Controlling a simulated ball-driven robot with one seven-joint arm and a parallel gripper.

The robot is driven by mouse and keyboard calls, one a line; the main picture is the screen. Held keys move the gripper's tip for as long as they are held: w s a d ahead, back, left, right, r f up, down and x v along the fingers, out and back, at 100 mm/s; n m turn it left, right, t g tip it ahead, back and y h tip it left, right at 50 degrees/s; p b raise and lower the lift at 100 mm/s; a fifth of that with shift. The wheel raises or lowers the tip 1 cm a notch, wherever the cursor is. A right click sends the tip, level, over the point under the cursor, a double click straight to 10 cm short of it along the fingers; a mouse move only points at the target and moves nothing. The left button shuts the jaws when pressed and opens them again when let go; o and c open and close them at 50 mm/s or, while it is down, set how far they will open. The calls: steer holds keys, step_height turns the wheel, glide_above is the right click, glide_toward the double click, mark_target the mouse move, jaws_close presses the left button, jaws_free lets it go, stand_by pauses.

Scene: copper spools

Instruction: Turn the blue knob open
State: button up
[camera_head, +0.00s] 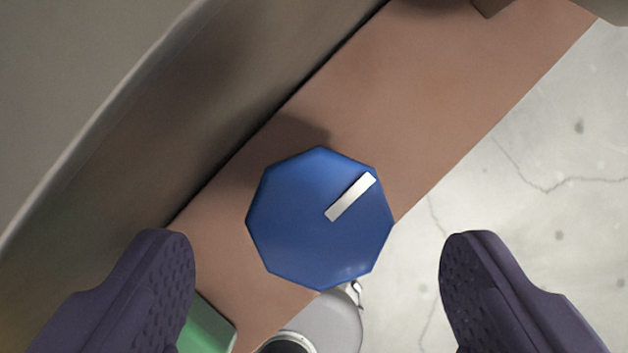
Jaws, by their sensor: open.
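The blue knob (300,225) is a many-sided disc with a white marker bar (350,197) on its face. The bar points to the upper right in the picture. The knob sits over a copper-brown strip and casts a shadow up and to the left. My gripper (317,250) is open, with one dark purple finger at the lower left and the other at the lower right. The knob lies between and slightly beyond the fingertips, and neither finger touches it in the picture.
The copper-brown strip (420,85) runs diagonally beside a large grey-brown curved surface (150,120) on the left. A green piece (207,328) and a round grey-white object (328,325) show below the knob. Cracked pale floor (540,190) lies at right.

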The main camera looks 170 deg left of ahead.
mark_target(319, 218)
steer(key=shift+b+x, duration=0.35)
steer(key=shift+x, duration=1.15)
steer(key=shift+r, duration=0.1)
steer(key=c, duration=1)
steer(key=shift+c, duration=0.2)
